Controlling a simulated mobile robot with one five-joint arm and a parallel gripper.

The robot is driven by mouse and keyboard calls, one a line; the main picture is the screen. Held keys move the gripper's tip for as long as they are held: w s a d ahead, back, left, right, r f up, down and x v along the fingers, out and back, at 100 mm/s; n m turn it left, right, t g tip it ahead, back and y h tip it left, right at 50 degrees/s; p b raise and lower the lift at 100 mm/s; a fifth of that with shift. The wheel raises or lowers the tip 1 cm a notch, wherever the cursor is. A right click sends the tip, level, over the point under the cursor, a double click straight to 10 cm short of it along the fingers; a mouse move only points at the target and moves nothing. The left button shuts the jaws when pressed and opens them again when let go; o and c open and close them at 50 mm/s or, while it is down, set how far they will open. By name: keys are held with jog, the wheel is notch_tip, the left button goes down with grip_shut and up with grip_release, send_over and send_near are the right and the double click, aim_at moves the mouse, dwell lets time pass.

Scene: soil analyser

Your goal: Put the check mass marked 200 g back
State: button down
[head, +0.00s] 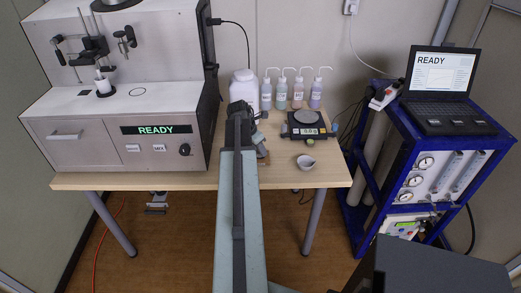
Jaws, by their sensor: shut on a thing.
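My gripper (243,110) is at the far end of my arm, over the back middle of the wooden table. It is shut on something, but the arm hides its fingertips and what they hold. I cannot make out the check mass marked 200 g or read any mass marking. A small wooden block or stand (264,158) shows partly beside the right edge of my arm, with a greyish part above it. The rest of it is hidden behind the arm.
Several wash bottles (298,92) and a white jar (244,84) stand behind. The analyser (110,155) fills the left. A blue cart (365,150) carries a laptop (440,75).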

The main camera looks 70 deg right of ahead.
jog(key=c, duration=1)
grip_release()
jog(key=shift+f, duration=0.1)
jog(key=shift+o, duration=0.2)
jog(key=p+v, duration=1.1)
jog(key=v, duration=0.1)
jog(key=shift+d, duration=0.1)
jog(key=shift+s, duration=0.15)
